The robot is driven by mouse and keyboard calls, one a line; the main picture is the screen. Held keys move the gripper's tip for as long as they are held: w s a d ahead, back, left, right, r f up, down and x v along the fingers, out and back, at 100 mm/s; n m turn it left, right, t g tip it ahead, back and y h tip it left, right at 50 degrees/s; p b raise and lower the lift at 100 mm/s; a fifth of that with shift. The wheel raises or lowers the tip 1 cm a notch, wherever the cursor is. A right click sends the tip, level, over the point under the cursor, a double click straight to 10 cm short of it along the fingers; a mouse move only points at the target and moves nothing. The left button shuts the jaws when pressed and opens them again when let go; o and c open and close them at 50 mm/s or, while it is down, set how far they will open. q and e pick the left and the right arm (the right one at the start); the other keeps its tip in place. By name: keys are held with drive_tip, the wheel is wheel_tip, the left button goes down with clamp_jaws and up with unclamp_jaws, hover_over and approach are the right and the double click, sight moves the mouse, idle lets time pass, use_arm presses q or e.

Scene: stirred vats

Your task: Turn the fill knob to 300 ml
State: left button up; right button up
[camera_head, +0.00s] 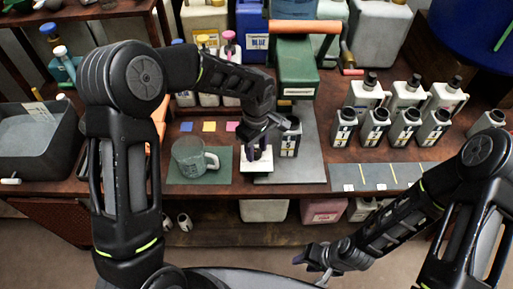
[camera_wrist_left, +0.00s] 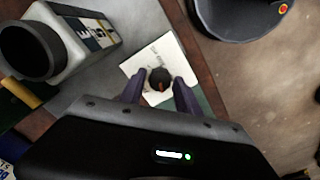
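The fill knob (camera_wrist_left: 159,79) is a round black knob with an orange mark, on a white dial plate (camera_wrist_left: 150,56) with small print too blurred to read. In the head view the white plate (camera_head: 256,168) lies near the table's front edge, and my gripper hides the knob. My left gripper (camera_head: 258,152) points down over the plate. In the left wrist view its two purple fingers (camera_wrist_left: 158,88) stand either side of the knob, with a gap on each side. My right gripper (camera_head: 312,256) hangs low in front of the table, away from the plate; its opening is unclear.
A glass mug (camera_head: 190,158) stands on a green mat to the left. A green press-like machine with an orange handle (camera_head: 304,27) is behind. Several canisters (camera_head: 404,125) stand at the right.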

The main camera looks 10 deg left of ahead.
use_arm(q)
clamp_jaws()
